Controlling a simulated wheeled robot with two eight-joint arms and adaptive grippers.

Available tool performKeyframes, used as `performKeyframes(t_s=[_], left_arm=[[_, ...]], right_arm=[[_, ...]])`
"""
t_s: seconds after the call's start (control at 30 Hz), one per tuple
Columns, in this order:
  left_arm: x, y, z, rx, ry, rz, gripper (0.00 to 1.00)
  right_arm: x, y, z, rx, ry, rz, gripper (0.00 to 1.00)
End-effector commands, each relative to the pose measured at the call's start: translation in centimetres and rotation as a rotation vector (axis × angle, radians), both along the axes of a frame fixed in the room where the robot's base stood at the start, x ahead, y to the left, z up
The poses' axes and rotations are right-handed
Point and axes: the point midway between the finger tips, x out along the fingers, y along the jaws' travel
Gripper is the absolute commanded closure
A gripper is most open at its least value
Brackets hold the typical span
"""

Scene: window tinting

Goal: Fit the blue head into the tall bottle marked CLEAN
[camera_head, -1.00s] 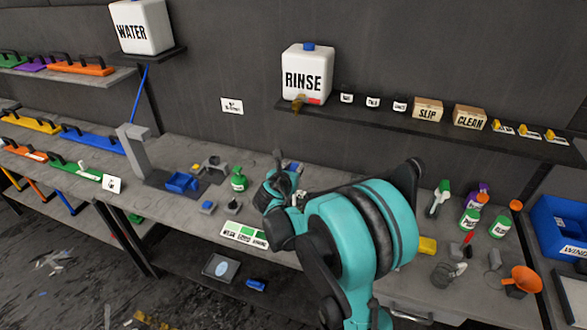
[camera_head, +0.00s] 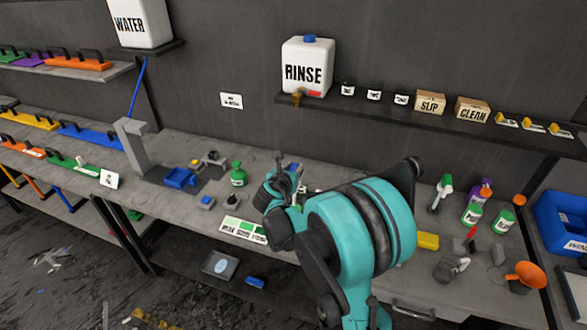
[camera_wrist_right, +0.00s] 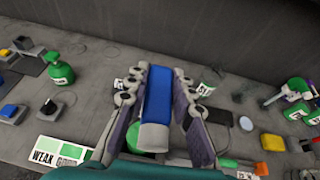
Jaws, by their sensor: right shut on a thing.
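My right gripper (camera_head: 286,182) is over the middle of the workbench in the head view, partly hidden by my own arm. In the right wrist view, my right gripper (camera_wrist_right: 160,84) is shut on the blue head (camera_wrist_right: 158,95), a blue piece with a pale grey end, between its two fingers. A white container with a green marking (camera_wrist_right: 207,88) stands just beyond the right finger. Its lettering cannot be read, so I cannot tell whether it is the CLEAN bottle. A green part under the grey end is mostly hidden. My left gripper is not in view.
A green bottle (camera_head: 238,174) stands left of the gripper, behind a WEAK/GOOD card (camera_head: 243,230). Several bottles, including a green-labelled one (camera_head: 472,215), and an orange funnel (camera_head: 526,274) are at right. The shelf above holds the RINSE container (camera_head: 307,68) and a CLEAN box (camera_head: 472,110).

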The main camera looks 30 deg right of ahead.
Motion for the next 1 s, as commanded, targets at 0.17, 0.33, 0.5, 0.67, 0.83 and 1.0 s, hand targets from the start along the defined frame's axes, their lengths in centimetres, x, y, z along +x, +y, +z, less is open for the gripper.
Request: performKeyframes(t_s=[0.17, 0.33, 0.5, 0.67, 0.83, 1.0], left_arm=[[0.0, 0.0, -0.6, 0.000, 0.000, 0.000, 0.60], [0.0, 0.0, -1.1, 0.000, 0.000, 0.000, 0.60], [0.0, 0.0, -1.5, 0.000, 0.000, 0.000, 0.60], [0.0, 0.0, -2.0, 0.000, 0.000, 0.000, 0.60], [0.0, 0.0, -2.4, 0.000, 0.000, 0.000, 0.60], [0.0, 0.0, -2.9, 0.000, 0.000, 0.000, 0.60]], right_arm=[[0.0, 0.0, -0.7, 0.000, 0.000, 0.000, 1.00], [0.0, 0.0, -1.2, 0.000, 0.000, 0.000, 1.00], [0.0, 0.0, -1.7, 0.000, 0.000, 0.000, 1.00], [0.0, 0.0, -2.2, 0.000, 0.000, 0.000, 1.00], [0.0, 0.0, -2.7, 0.000, 0.000, 0.000, 1.00], [0.0, 0.0, -3.2, 0.000, 0.000, 0.000, 1.00]])
